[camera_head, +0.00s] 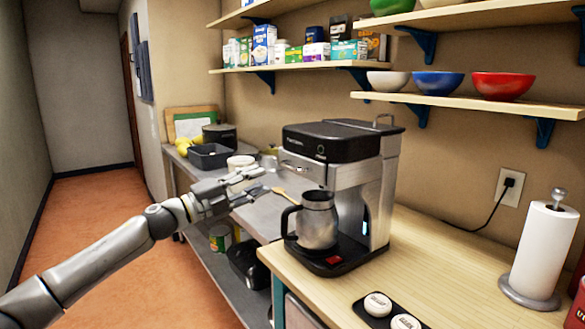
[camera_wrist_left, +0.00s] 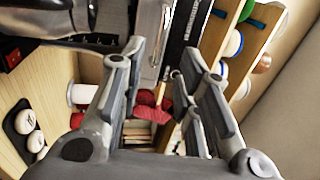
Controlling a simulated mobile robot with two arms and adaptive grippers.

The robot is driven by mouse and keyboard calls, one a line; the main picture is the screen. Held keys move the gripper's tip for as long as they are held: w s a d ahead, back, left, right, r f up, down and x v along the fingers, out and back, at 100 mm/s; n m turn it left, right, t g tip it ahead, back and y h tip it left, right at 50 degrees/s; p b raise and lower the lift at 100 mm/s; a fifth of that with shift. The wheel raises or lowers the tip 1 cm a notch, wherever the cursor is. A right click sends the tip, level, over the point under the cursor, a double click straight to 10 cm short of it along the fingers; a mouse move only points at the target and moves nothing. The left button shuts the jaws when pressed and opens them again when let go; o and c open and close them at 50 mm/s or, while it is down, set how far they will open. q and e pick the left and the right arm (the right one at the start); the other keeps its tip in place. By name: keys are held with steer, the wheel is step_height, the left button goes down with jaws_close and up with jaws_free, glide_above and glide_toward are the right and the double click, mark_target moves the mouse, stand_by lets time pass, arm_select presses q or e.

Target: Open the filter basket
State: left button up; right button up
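The coffee maker (camera_head: 345,150) stands on the wooden counter, with a black top and silver body. Its filter basket (camera_head: 303,168) is the silver front section under the black top, and it looks closed. A silver carafe (camera_head: 318,222) with a black handle sits below it on the base. My left gripper (camera_head: 258,181) is open and empty, to the left of the basket and apart from it. In the left wrist view the open fingers (camera_wrist_left: 162,55) point towards the machine's silver surface (camera_wrist_left: 149,25). My right gripper is not in view.
Two white round items on a black tray (camera_head: 375,306) lie at the counter's front. A paper towel roll (camera_head: 542,250) stands at right. Shelves with bowls (camera_head: 438,82) hang above. A lower metal table (camera_head: 262,213) holds a black tub (camera_head: 209,156) behind my gripper.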

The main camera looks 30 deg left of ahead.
mark_target(289, 167)
arm_select(q)
steer(key=p+x, duration=0.5)
steer(key=x, duration=0.3)
steer(key=shift+w+d+r, duration=0.1)
steer(key=shift+w+r, duration=0.1)
steer(key=shift+w, duration=0.15)
steer(key=shift+p+x, duration=0.4)
steer(key=shift+x, duration=0.35)
steer(key=shift+f, duration=0.15)
steer(key=c, duration=0.6)
jaws_close()
